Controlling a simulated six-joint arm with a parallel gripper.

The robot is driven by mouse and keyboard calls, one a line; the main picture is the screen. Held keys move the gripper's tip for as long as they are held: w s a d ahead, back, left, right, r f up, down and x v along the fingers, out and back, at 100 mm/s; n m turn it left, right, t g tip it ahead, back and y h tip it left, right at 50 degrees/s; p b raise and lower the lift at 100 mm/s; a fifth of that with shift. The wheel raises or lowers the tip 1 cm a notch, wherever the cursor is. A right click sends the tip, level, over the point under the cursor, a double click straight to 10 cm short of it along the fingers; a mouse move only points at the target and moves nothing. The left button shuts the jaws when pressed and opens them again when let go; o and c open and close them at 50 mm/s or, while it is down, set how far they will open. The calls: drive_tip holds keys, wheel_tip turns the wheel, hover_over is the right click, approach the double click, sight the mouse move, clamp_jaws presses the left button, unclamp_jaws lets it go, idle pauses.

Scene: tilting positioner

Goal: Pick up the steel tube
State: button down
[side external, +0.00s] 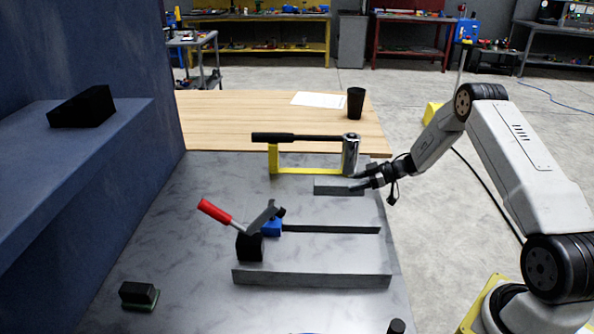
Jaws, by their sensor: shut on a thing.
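The steel tube (350,157) is a shiny upright cylinder at the right end of a black-handled bar, near the back edge of the grey table. My gripper (356,181) reaches in from the right, with its fingertips at the lower end of the tube. The gripper is shut on the tube, as far as this one view shows. The exact contact is small and partly hidden.
A yellow bracket (306,171) stands left of the tube under the black bar (292,137). A dark flat strip (335,190) lies below my fingers. A red-handled clamp (216,210) and a long grey rail (312,279) are nearer the front. A blue wall stands left.

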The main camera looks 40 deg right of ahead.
drive_tip(key=shift+r, duration=0.2)
drive_tip(key=shift+r, duration=1.05)
drive_tip(key=s+a+r, duration=0.2)
drive_tip(key=s+r, duration=0.3)
drive_tip(key=s, duration=0.1)
drive_tip(key=s+a+r, duration=0.2)
drive_tip(key=s+r, duration=0.3)
drive_tip(key=s, duration=0.2)
drive_tip(key=shift+a+r, duration=0.35)
